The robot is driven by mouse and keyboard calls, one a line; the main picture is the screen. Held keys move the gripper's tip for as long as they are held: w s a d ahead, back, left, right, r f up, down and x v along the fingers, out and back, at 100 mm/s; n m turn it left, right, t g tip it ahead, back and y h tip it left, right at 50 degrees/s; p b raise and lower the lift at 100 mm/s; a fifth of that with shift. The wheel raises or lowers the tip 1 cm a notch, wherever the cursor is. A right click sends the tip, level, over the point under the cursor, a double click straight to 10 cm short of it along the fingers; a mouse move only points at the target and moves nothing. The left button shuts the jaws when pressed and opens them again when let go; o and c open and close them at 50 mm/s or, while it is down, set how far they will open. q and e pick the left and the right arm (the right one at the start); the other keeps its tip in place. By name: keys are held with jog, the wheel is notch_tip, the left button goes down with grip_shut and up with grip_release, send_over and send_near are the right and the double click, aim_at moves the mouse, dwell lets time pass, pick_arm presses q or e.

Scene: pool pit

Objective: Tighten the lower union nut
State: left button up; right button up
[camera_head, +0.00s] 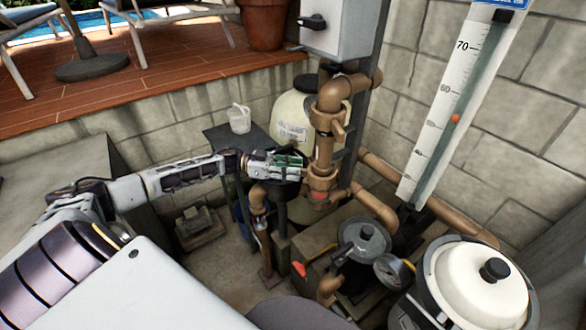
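The lower union nut (322,181) is a brown collar low on the upright brown pipe. A similar brown fitting (332,122) sits higher on the same pipe. My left arm comes in from the left, and my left gripper (300,170) is at the left side of the lower nut, very close to it. Whether its fingers touch the nut or are around it I cannot tell; they are small and partly hidden against the pipe. A reddish patch (318,196) shows just under the nut. My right gripper is not in view.
A cream filter tank (292,112) stands behind the pipe, and a grey box (338,28) hangs above. A lidded pump pot (363,241), a pressure gauge (392,271), a white-lidded vessel (470,283) and a tall scaled tube (449,105) crowd the right. A white cup (239,121) stands behind my arm.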

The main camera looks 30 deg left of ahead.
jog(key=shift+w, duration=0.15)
pick_arm(q)
jog(key=shift+c, duration=0.5)
grip_shut()
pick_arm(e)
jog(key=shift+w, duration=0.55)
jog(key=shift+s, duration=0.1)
